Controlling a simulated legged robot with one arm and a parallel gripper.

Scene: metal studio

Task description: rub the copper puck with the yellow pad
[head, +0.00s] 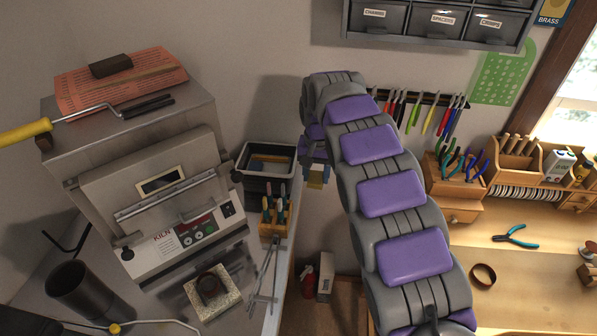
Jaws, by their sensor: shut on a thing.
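My gripper (315,164) hangs at the end of my purple and grey arm, left of the arm's upper part. A dark, reddish-brown round piece, which looks like the copper puck (209,286), sits on a pale speckled square block (229,299) in front of the kiln. My gripper and the pad are well apart from it, farther back and to the right. My arm hides part of the bench behind it.
A dark cylinder (85,290) stands front left. A dark bin (267,185), a wooden tool holder (272,228) and long tongs (265,275) lie between kiln and arm. The right bench holds pliers (515,238) and a brown ring (483,275).

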